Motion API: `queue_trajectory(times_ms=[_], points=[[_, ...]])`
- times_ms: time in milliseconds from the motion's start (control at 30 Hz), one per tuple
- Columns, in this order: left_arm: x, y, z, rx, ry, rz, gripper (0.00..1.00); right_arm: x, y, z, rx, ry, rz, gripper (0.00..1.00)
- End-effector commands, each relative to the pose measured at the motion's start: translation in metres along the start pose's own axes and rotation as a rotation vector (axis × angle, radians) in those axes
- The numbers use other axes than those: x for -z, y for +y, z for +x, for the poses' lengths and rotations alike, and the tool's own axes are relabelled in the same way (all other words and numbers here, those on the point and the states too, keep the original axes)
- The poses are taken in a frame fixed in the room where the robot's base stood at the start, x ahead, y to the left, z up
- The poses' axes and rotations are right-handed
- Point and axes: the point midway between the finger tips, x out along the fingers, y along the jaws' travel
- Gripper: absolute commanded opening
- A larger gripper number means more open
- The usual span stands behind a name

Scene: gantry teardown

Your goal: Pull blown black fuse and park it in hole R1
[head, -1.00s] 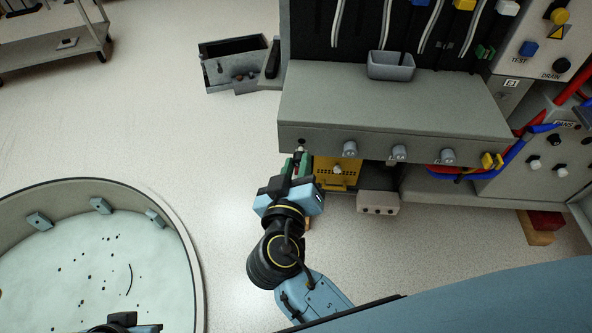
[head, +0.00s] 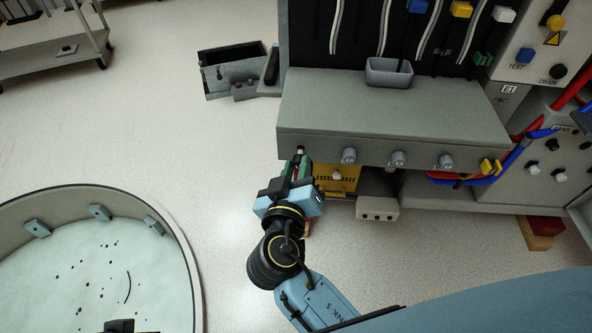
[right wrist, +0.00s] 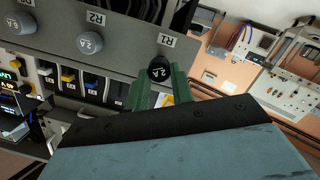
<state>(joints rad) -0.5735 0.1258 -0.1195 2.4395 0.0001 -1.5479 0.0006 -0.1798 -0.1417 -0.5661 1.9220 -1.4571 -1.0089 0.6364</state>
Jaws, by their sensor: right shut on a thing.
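The black fuse, marked 2A (right wrist: 159,70), is between the green fingers of my right gripper (right wrist: 157,88), just under the R1 label (right wrist: 165,40) in the right wrist view. In the head view my right gripper (head: 298,170) is shut on it at the left end of the grey panel's front face (head: 322,152). The fuse's pale tip (head: 300,149) meets the panel at hole R1; how deep it sits is hidden. A grey fuse (right wrist: 90,42) sits at R2. Only part of my left gripper (head: 120,326) shows at the bottom edge; its fingers are hidden.
More grey fuses (head: 399,158) stick out along the panel front to the right. A yellow block (head: 338,180) and a pale box (head: 378,208) lie below the panel. A round tub (head: 105,265) stands at lower left. The floor between tub and panel is clear.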

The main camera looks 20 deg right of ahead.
Motion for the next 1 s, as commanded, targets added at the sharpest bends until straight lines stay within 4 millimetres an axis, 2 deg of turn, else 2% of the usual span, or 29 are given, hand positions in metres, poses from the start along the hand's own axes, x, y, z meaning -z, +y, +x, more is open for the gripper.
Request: queue_trajectory(times_ms=[567,967,1000], points=[[0.0,0.001,0.002,-0.003,-0.003,-0.003,0.0,0.001,0.0,0.006,0.0,0.001,0.0,0.0],[-0.001,0.001,0.002,-0.001,-0.003,-0.002,0.0,0.004,0.0,0.025,0.0,0.0,-0.001,0.0],[-0.001,0.001,0.002,-0.001,-0.003,-0.001,0.0,0.004,0.0,0.024,0.0,0.0,-0.002,0.29]])
